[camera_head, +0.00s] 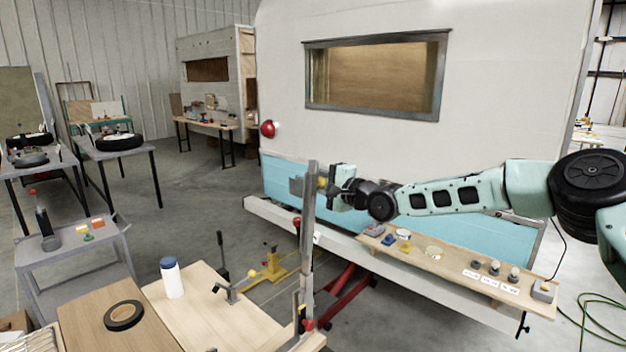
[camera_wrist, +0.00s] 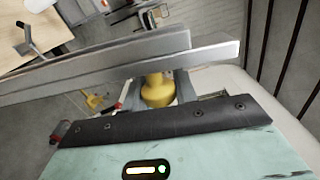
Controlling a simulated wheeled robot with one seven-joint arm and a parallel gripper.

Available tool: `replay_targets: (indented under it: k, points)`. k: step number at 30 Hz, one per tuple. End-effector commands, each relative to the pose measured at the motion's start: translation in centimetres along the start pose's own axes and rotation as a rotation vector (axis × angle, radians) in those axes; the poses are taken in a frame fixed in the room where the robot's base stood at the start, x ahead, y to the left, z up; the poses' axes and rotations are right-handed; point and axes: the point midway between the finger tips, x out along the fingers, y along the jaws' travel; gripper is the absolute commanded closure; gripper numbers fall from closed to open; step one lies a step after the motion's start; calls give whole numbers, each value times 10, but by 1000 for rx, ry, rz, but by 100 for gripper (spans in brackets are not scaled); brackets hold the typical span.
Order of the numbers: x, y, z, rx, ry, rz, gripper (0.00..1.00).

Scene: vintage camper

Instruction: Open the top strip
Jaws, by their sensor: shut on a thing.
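A long grey metal strip (camera_head: 309,235) stands nearly upright in the head view, rising from the near workbench. In the wrist view grey metal strips (camera_wrist: 120,62) lie across the picture just beyond my fingers. My gripper (camera_head: 326,185) is at the upper part of the upright strip. It is shut on a yellow knob (camera_wrist: 157,90), which sits between the two grey fingers and beside the strips. The knob also shows as a small yellow spot in the head view (camera_head: 321,183). How it joins the strip is hidden.
The camper (camera_head: 350,140) stands close behind my arm. A wooden shelf with small items (camera_head: 450,268) lies below my arm.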

Motion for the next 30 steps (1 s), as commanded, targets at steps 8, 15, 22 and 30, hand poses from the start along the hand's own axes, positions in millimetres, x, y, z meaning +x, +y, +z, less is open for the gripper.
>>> replay_targets:
  k: [8,15,22,30]
  points:
    - [0,0,-3,14,1,-2,100]
    - [0,0,-3,13,0,-2,66]
    - [0,0,-2,13,0,-1,50]
    - [-10,2,-4,14,0,0,50]
